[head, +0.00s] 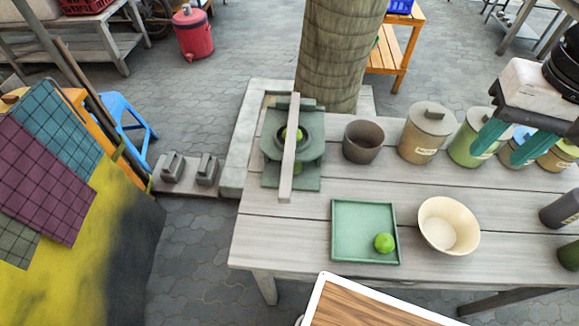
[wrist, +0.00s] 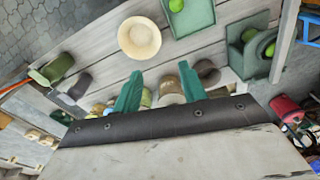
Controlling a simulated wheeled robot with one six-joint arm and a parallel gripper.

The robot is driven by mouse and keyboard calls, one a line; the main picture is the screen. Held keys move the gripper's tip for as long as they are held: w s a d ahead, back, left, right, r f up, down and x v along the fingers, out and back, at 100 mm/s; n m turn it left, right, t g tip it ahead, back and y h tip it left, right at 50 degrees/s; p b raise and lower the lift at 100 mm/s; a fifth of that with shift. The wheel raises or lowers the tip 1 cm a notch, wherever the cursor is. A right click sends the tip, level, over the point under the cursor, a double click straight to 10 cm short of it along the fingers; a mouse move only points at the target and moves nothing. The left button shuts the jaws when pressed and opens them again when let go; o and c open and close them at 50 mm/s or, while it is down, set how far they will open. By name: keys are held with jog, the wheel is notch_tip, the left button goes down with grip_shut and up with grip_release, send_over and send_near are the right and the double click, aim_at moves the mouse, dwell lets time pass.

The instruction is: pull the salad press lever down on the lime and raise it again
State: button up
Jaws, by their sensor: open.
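The green salad press (head: 311,180) stands at the left end of the table, with a pale lever (head: 289,150) lying across its top from back to front. A lime (head: 299,134) shows in the press's round cup beside the lever, partly covered by it, and more green shows lower down. My gripper (head: 494,158) is open and empty above the jars at right, well apart from the press. Its teal fingers (wrist: 161,69) stand apart in the wrist view.
A green tray (head: 347,219) with one lime (head: 384,243) and a cream bowl (head: 449,222) are at the table's front. A brown pot (head: 363,141) and several lidded jars (head: 427,133) line the back. A tree trunk (head: 338,50) rises behind the press. Bare boards (head: 285,235) lie in front.

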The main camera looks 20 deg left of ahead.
jog(key=a+f+n, duration=0.1)
jog(key=a+f, duration=0.2)
jog(key=a, duration=1.4)
jog(key=n, duration=0.1)
send_near(286, 179)
jog(key=shift+w+d+f+g, duration=0.15)
jog(key=shift+w+f+g, duration=0.1)
jog(key=shift+w+g, duration=0.25)
jog(key=f, duration=0.6)
jog(key=shift+s+a+f, duration=0.2)
jog(key=shift+a+f, duration=0.05)
jog(key=shift+f, duration=0.75)
grip_shut()
jog(key=shift+r, duration=0.1)
